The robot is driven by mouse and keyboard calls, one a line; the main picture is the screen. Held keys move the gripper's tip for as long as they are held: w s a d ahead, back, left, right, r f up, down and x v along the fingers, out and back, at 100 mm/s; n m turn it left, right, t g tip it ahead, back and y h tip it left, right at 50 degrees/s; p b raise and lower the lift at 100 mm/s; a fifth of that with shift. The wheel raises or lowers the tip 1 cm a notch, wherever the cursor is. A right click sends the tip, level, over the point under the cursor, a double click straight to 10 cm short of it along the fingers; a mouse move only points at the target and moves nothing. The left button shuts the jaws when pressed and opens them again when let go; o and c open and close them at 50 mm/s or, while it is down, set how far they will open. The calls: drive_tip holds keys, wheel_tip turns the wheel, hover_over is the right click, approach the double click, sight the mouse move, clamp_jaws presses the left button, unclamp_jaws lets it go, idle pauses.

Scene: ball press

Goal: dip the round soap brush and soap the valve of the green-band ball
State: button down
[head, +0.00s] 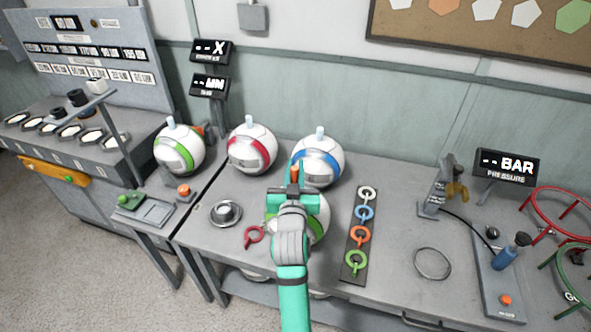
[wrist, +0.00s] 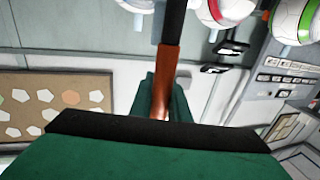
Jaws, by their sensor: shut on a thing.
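My gripper (head: 292,200) is shut on the brush, whose orange-brown handle (wrist: 168,70) with a black part above it shows in the wrist view. A short orange end of the brush (head: 295,172) sticks up above my gripper in the head view; its bristles are hidden. A green-band ball (head: 318,228) sits on the table right behind my gripper, mostly covered, its valve hidden. Another green-band ball (head: 180,151) stands at the left with a pale blue valve cap on top. A round metal dish (head: 226,213) sits left of my gripper; whether it holds soap I cannot tell.
A red-band ball (head: 251,150) and a blue-band ball (head: 318,163) stand at the back. A red ring tool (head: 254,236) lies by the dish. A dark strip with coloured rings (head: 358,250) lies right. A metal ring (head: 432,263) and pump (head: 505,258) are farther right.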

drive_tip(key=shift+w+r, duration=0.2)
drive_tip(key=shift+r, duration=0.95)
drive_tip(key=shift+s+d+r, duration=0.1)
drive_tip(key=shift+d+r, duration=0.05)
drive_tip(key=shift+r, duration=0.4)
drive_tip(key=shift+s+d+r, duration=0.1)
drive_tip(key=shift+r, duration=0.4)
drive_tip(key=shift+a+r, duration=0.25)
drive_tip(key=shift+r, duration=0.75)
drive_tip(key=shift+a, duration=0.1)
